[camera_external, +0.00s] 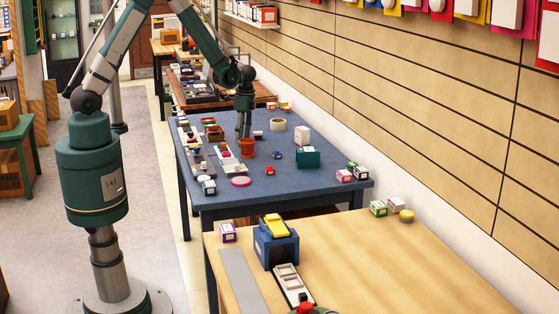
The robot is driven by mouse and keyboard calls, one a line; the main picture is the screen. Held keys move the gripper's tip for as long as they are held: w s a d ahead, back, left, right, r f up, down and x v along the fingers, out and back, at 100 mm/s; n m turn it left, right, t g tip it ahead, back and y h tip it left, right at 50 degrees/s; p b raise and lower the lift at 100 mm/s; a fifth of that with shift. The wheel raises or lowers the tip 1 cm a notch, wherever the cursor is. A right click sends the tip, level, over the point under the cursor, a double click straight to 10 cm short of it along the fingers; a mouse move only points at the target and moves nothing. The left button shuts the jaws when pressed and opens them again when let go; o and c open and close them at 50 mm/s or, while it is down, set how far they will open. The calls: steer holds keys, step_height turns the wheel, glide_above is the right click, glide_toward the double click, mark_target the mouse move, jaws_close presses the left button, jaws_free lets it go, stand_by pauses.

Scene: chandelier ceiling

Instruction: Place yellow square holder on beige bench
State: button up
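The beige bench (400,265) fills the front right, with a wide bare wooden top. A yellow object (275,228), roughly square, rests on top of a dark blue box (275,250) near the back left of this bench. It is the clearest yellow piece in view, but I cannot tell if it is the holder. My gripper (243,132) points down over the blue table (320,185), just above or beside an orange-red pot (247,149). Its fingers are small and dark here. I cannot tell whether they are open, or touch the pot.
The blue table holds several trays, small boxes, a teal box (307,158), a white box (302,135) and a pale ring (277,125). On the bench stand a purple box (228,232), a long pale tray (293,285) and a green box (378,208). The bench's right side is clear.

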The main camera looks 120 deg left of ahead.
step_height(320, 180, up, 10)
steer(key=w, duration=0.1)
steer(key=shift+w+a+r+p, duration=0.15)
steer(key=shift+r+p, duration=0.1)
steer(key=shift+p, duration=0.05)
stand_by(0.7)
stand_by(0.4)
steer(key=w+d+r+t+y, duration=0.1)
steer(key=w+d+r, duration=0.4)
steer(key=d, duration=0.5)
steer(key=w+d+r+m+t, duration=0.1)
steer(key=w+d+r, duration=0.2)
steer(key=d+r, duration=0.5)
steer(key=w+d+r+t+y, duration=0.1)
steer(key=w+d+r, duration=0.3)
steer(key=d, duration=0.7)
steer(key=s+d+r+t, duration=0.2)
steer(key=s+d, duration=0.1)
steer(key=d, duration=0.7)
steer(key=s+d+r+m+t+h, duration=0.1)
steer(key=s+d+r, duration=0.1)
steer(key=d, duration=0.9)
steer(key=s+d+r+t, duration=0.2)
steer(key=s+d, duration=0.2)
steer(key=d, duration=0.6)
steer(key=shift+d+m+t+h, duration=0.25)
steer(key=shift+m+t+h, duration=0.05)
steer(key=shift+h, duration=0.1)
steer(key=shift+a, duration=0.15)
steer(key=shift+c, duration=0.4)
